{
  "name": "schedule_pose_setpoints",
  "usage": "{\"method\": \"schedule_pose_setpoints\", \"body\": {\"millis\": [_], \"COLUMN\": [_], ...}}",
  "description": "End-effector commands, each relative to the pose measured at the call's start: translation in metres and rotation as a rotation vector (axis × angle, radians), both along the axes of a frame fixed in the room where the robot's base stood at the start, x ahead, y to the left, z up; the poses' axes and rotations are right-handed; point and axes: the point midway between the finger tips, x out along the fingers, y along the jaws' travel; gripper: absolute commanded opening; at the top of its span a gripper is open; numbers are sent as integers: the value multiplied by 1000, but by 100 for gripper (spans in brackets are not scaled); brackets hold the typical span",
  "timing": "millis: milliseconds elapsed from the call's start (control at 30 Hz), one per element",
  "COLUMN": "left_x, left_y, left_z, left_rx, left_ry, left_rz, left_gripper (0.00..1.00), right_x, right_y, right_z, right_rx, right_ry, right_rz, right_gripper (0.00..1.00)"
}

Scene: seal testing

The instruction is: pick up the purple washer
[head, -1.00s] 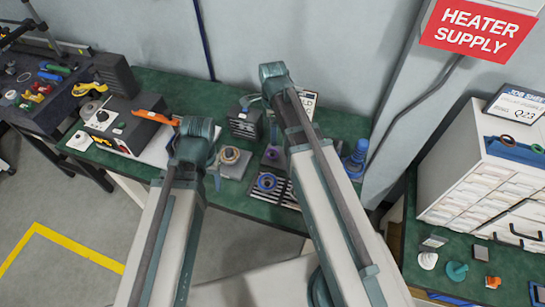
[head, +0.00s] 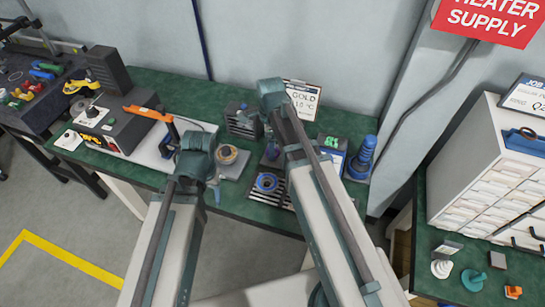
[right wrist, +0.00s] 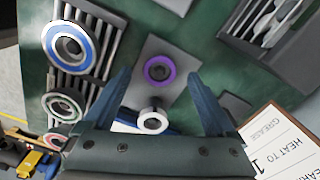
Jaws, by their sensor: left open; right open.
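The purple washer (right wrist: 171,68) is a flat ring with a dark centre on a grey plate in the right wrist view. My right gripper (right wrist: 157,76) is open, its two blue fingers reaching either side of the washer in the picture. The washer is not gripped; I cannot tell the height between fingers and plate. In the head view my right arm hides much of this spot. My left gripper (head: 215,188) is open and empty near the front of the green bench (head: 150,180), beside a plate with an orange-brown ring (head: 227,148).
A white ring (right wrist: 153,122) sits close to the washer, between the fingers in the picture. A blue ring (right wrist: 49,46) and a greenish ring (right wrist: 62,97) rest on slatted racks at left. A clipboard (right wrist: 285,140) stands at right. A blue stacked object (head: 362,157) stands at the bench's right end.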

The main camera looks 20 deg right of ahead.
Motion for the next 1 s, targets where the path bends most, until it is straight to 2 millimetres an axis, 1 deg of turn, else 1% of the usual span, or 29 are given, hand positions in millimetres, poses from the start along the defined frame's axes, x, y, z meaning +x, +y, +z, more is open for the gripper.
{"method": "schedule_pose_setpoints", "body": {"millis": [33, 167, 533, 1000], "left_x": [0, 0, 0, 0], "left_y": [0, 0, 0, 0], "left_z": [-14, -23, -21, -26], "left_rx": [0, 0, 0, 0], "left_ry": [0, 0, 0, 0], "left_rz": [0, 0, 0, 0], "left_gripper": [59, 59, 59, 59], "right_x": [0, 0, 0, 0], "right_y": [0, 0, -1, -1], "right_z": [-14, -23, -21, -26], "right_rx": [0, 0, 0, 0], "right_ry": [0, 0, 0, 0], "right_rz": [0, -1, -1, -1], "right_gripper": [90, 90, 90, 90]}}
